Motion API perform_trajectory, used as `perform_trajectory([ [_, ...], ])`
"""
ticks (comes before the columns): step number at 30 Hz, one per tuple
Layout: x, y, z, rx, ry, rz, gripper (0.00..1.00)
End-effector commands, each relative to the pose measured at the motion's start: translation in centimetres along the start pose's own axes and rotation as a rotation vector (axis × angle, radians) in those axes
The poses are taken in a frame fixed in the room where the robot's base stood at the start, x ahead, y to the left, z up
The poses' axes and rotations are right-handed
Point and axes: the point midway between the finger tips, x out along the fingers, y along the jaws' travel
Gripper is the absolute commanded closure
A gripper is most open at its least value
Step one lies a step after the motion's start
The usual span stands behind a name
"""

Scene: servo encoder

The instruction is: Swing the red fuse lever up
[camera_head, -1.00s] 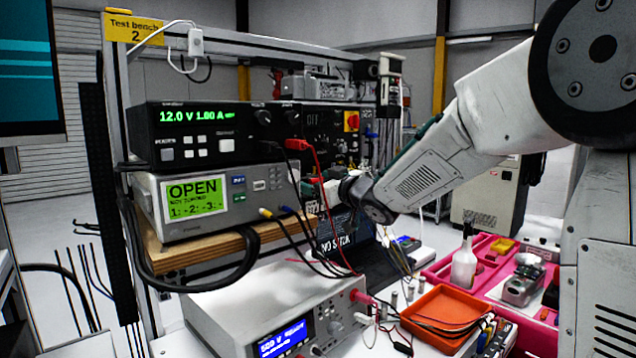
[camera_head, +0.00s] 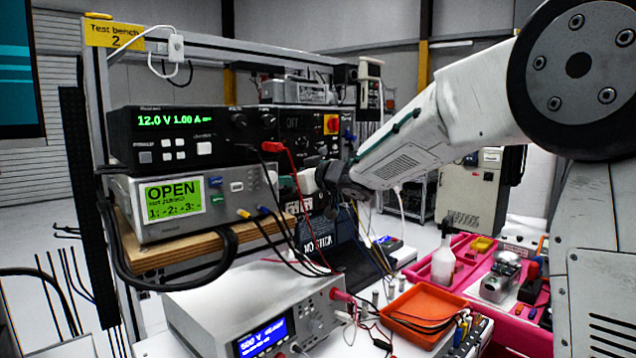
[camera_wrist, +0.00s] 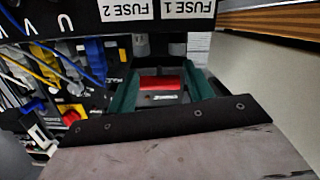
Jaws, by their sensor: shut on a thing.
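In the wrist view, which shows the fuse labels upside down, the red fuse lever (camera_wrist: 160,83) lies crosswise between the two green fingers of my gripper (camera_wrist: 160,92). The fingers are shut on it, one at each end. The labels FUSE 1 (camera_wrist: 187,9) and FUSE 2 (camera_wrist: 128,11) are at the top edge. In the head view my gripper (camera_head: 296,184) is at the dark panel behind the stacked instruments. The red lever cannot be made out there, and how far it is tilted cannot be told.
A power supply (camera_head: 190,135) and a meter reading OPEN (camera_head: 185,203) stand on a wooden shelf left of my gripper. Red and black leads hang close in front. Blue and yellow plugs (camera_wrist: 95,60) are beside the fingers. An orange tray (camera_head: 428,312) lies below on the bench.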

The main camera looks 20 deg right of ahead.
Motion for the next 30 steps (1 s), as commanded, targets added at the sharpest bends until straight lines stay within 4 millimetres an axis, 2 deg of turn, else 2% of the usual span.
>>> perform_trajectory([
  [1,0.7,-0.3,-1.1,-0.001,0.012,-0.006,0.89],
  [3,1.3,-0.6,-1.9,-0.003,0.015,-0.012,0.89],
  [12,2.3,-0.3,-4.5,-0.002,0.018,-0.013,0.89],
  [22,3.9,0.0,-6.4,-0.002,0.017,-0.015,0.89],
  [30,4.9,0.3,-7.2,-0.001,0.015,-0.013,0.89],
])
